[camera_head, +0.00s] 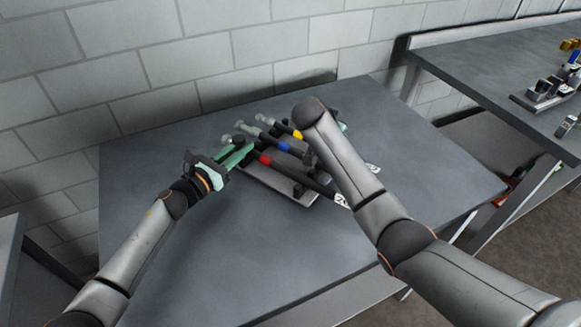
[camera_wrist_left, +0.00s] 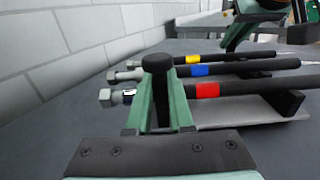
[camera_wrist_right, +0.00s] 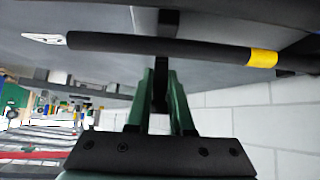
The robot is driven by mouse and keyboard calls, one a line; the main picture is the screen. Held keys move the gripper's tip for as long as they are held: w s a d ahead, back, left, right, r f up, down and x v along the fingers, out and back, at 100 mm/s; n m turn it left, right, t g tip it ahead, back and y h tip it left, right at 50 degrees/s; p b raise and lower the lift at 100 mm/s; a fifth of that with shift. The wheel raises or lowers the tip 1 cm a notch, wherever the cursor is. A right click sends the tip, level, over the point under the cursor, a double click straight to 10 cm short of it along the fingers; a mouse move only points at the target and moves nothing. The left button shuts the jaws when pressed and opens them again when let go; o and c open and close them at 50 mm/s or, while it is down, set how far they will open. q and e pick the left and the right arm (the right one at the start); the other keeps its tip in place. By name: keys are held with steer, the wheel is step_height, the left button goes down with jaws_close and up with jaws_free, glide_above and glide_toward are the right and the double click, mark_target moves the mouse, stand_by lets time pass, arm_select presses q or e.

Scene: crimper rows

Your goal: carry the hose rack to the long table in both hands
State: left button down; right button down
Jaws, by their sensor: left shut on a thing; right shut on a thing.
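The hose rack (camera_head: 262,182) is a grey tray on a grey table. It carries black hoses with red (camera_head: 265,159), blue (camera_head: 284,147) and yellow (camera_head: 297,134) bands and metal end fittings. My left gripper (camera_head: 240,155) is shut on the rack's black handle (camera_wrist_left: 158,64) at its left end. My right gripper (camera_wrist_right: 160,88) is shut on a dark upright part of the rack at the other end; my right arm mostly hides it in the head view. The long table (camera_head: 490,62) stands at the right. I cannot tell whether the rack touches the tabletop.
The near table (camera_head: 150,250) is bare around the rack. A grey block wall (camera_head: 150,70) runs close behind it. Metal devices (camera_head: 548,92) stand on the long table's right part, and its left part is clear. A gap with floor separates the tables at the front.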

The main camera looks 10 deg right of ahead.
arm_select(q)
steer(key=shift+d+f+b, duration=0.1)
steer(key=shift+f+b, duration=0.1)
steer(key=shift+b, duration=0.2)
arm_select(e)
steer(key=shift+w+f, duration=0.1)
steer(key=shift+f, duration=0.2)
arm_select(q)
steer(key=c, duration=1.2)
jaws_free()
steer(key=shift+f, duration=0.2)
arm_select(e)
steer(key=c, duration=1.2)
jaws_free()
steer(key=shift+f, duration=0.15)
arm_select(q)
steer(key=o, duration=0.3)
steer(key=shift+s, duration=0.1)
arm_select(e)
steer(key=shift+o, duration=1.4)
steer(key=shift+s, duration=0.2)
arm_select(q)
steer(key=shift+o, duration=0.5)
arm_select(e)
steer(key=shift+o, duration=0.6)
arm_select(q)
steer(key=v, duration=1.2)
arm_select(e)
steer(key=v, duration=1.2)
